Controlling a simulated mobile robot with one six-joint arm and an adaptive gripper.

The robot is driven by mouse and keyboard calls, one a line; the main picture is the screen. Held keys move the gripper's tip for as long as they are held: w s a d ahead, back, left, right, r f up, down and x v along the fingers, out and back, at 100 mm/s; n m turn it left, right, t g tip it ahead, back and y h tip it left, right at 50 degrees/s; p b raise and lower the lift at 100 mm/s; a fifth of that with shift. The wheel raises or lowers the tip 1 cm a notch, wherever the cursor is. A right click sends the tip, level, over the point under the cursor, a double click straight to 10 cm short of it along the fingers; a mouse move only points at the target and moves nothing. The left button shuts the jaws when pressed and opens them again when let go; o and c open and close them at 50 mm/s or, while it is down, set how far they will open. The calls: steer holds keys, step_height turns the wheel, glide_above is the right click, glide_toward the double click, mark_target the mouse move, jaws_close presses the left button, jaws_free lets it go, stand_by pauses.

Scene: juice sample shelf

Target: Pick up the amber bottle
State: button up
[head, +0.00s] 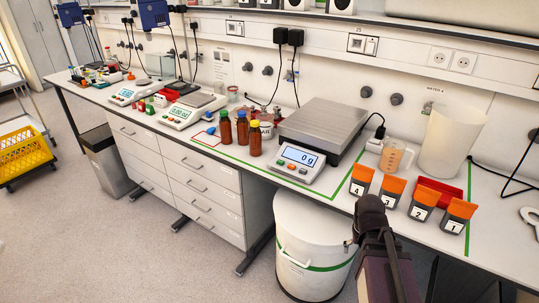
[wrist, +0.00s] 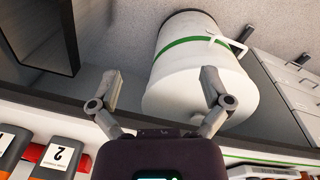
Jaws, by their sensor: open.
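Three amber bottles with coloured caps stand upright, close together on the bench left of the large scale in the head view: a left one (head: 225,128), a middle one (head: 242,129) and a front right one (head: 256,139). Which one is meant cannot be told. My gripper (wrist: 158,88) is open and empty in the wrist view, its two fingers spread wide. In the head view my arm is at the bench's front edge, to the right of the bottles and well apart from them. No bottle shows in the wrist view.
A large scale (head: 323,126) with its display (head: 299,160) stands right of the bottles. Numbered orange-topped holders (head: 422,202), a beaker (head: 391,158) and a white container (head: 452,142) stand further right. A white bin (head: 312,235) is below the bench and also shows in the wrist view (wrist: 190,75).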

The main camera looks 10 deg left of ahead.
steer(key=shift+s+d+y, duration=0.4)
steer(key=shift+s+d, duration=0.25)
steer(key=shift+s, duration=0.05)
